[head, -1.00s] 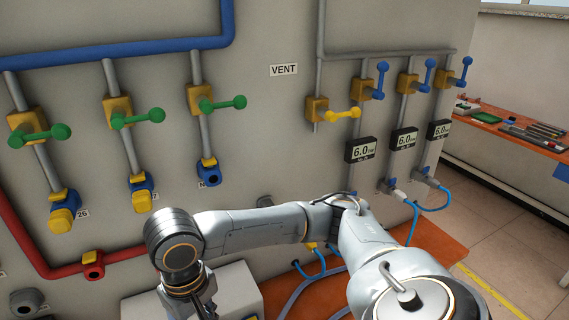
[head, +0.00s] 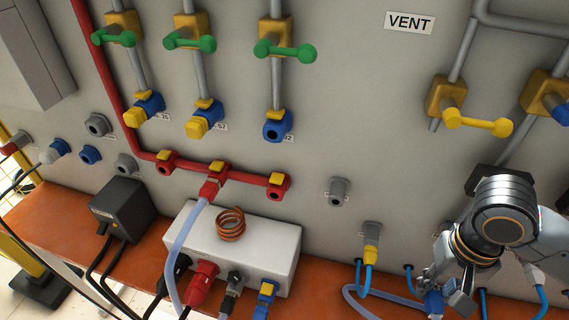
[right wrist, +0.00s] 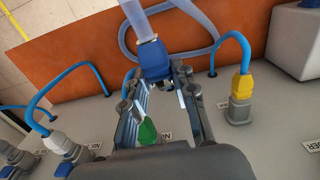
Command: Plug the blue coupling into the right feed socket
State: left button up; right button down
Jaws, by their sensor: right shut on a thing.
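The blue coupling (head: 433,303) is in my right gripper (head: 447,292), low at the right of the head view, in front of the wall's lower edge. In the right wrist view the fingers (right wrist: 160,82) are shut on the coupling (right wrist: 152,58), and a translucent hose runs from its far end. The right feed socket (head: 277,128) appears to be the rightmost blue outlet under the green valves, with a dark open mouth and a yellow tab. The gripper is well to the right of and below this socket, apart from it. My left gripper is out of view.
Yellow plugs (head: 202,127) fill the two blue outlets further left. A red pipe below has a red coupling with hose (head: 211,186) and an empty red socket (head: 278,186). A white box (head: 265,243) with a copper coil stands on the orange bench. A grey fitting (head: 339,190) juts from the wall.

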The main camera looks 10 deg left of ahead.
jog(key=shift+a, duration=0.55)
jog(key=a+r+n+g+y+p, duration=0.1)
jog(key=a+r+y, duration=0.3)
jog(key=a, duration=0.6)
jog(key=a+r+y+p, duration=0.1)
jog(key=a+y, duration=0.4)
jog(key=a, duration=0.4)
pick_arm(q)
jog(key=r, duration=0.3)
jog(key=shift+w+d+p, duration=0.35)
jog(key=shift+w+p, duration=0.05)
pick_arm(e)
jog(key=w+a+r+m+t+y, duration=0.1)
jog(key=w+a+r+y, duration=0.1)
jog(key=a+r+y, duration=0.7)
notch_tip(320, 180, up, 5)
jog(key=shift+w+a+r+t, duration=0.15)
jog(key=shift+w+a+t, duration=0.15)
jog(key=shift+a, duration=0.25)
